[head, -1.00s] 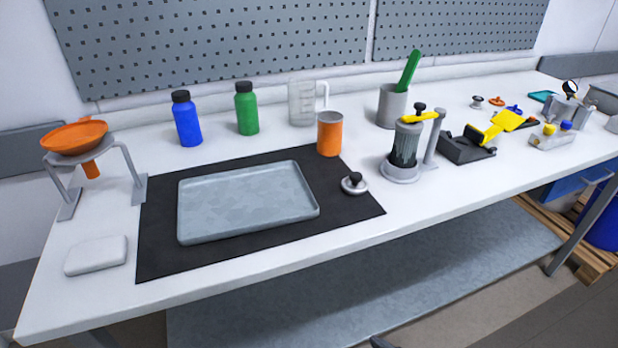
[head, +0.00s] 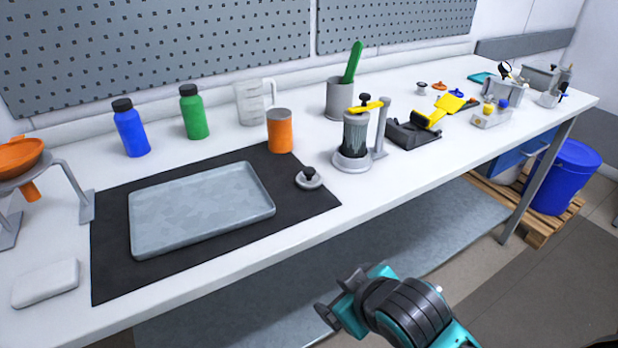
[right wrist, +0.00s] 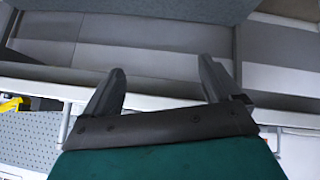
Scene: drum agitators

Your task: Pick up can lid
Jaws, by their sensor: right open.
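The can lid (head: 309,177) is a small grey disc with a black knob. It lies on the right part of the black mat (head: 112,277) in the head view. An orange can (head: 279,131) with a grey rim stands behind it, at the mat's back edge. My right gripper (head: 338,296) is in front of the bench at the lower middle of the head view, well apart from the lid. In the right wrist view its two fingers (right wrist: 160,85) are spread with nothing between them. My left gripper is not in view.
A grey tray (head: 200,208) lies on the mat left of the lid. A grey cylinder device with a yellow handle (head: 354,135) stands right of the lid. Blue (head: 130,130) and green bottles (head: 194,114) stand behind. The bench's front edge lies between my right gripper and the lid.

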